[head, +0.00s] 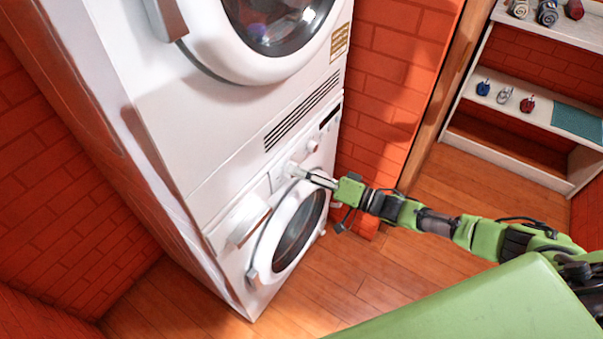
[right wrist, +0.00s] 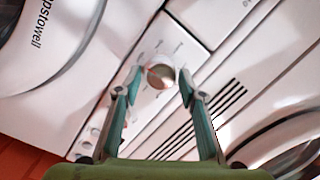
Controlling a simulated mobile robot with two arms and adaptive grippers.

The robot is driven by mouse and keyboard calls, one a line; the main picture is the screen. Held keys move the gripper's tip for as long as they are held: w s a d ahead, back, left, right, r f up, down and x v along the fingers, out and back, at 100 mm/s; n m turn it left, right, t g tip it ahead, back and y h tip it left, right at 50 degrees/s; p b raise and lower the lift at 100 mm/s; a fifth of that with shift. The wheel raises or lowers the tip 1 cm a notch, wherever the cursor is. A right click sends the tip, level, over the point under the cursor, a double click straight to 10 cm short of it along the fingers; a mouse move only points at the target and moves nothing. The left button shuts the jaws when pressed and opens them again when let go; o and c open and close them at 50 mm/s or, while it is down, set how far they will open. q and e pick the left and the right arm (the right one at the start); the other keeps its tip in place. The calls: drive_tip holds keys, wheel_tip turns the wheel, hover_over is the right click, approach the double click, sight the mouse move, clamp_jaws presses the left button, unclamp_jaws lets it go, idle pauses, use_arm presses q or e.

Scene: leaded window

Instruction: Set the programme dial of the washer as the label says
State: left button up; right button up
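The white washer (head: 222,238) is the lower of two stacked machines. Its round programme dial (right wrist: 161,76) is silver-faced and sits on a pale panel with small printed marks, too blurred to read; it also shows in the head view (head: 291,168). My right gripper (head: 307,176) reaches in from the right to the dial. In the right wrist view its two fingers (right wrist: 160,78) are apart, one on each side of the dial, with a visible gap. A small tan label (head: 340,43) is on the upper machine; its text is unreadable. My left gripper is out of view.
The washer's round door (head: 293,232) is below the dial. A smaller knob (head: 312,146) and a dark display (head: 330,117) lie along the panel. A vent grille (head: 300,112) is above. A white shelf (head: 500,96) with small items stands at right. Wooden floor is clear.

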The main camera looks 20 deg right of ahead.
idle(0.3)
drive_tip(key=v, duration=1.2)
drive_tip(key=s+d+f+g+h, duration=0.1)
drive_tip(key=s+f+h, duration=0.15)
drive_tip(key=f, duration=0.65)
drive_tip(key=s+d+f+n+h, duration=0.15)
drive_tip(key=f+h, duration=0.25)
drive_tip(key=f, duration=0.6)
drive_tip(key=s+d+f+g+h, duration=0.1)
drive_tip(key=s+d+f+h, duration=0.15)
drive_tip(key=f, duration=0.65)
drive_tip(key=s+a+f+n+g+h, duration=0.1)
drive_tip(key=s+a+f+g+h, duration=0.2)
drive_tip(key=s+f, duration=1.05)
drive_tip(key=s+a+f+g, duration=0.1)
drive_tip(key=s+g, duration=0.1)
drive_tip(key=s, duration=0.5)
drive_tip(key=s+a+f+n+g, duration=0.1)
drive_tip(key=s+a+f+g, duration=0.1)
drive_tip(key=s, duration=0.5)
drive_tip(key=s+a+f+n+g, duration=0.1)
drive_tip(key=s+a+f+g, duration=0.1)
drive_tip(key=s, duration=0.6)
drive_tip(key=shift+f+g+h, duration=0.1)
drive_tip(key=shift+g+h, duration=0.3)
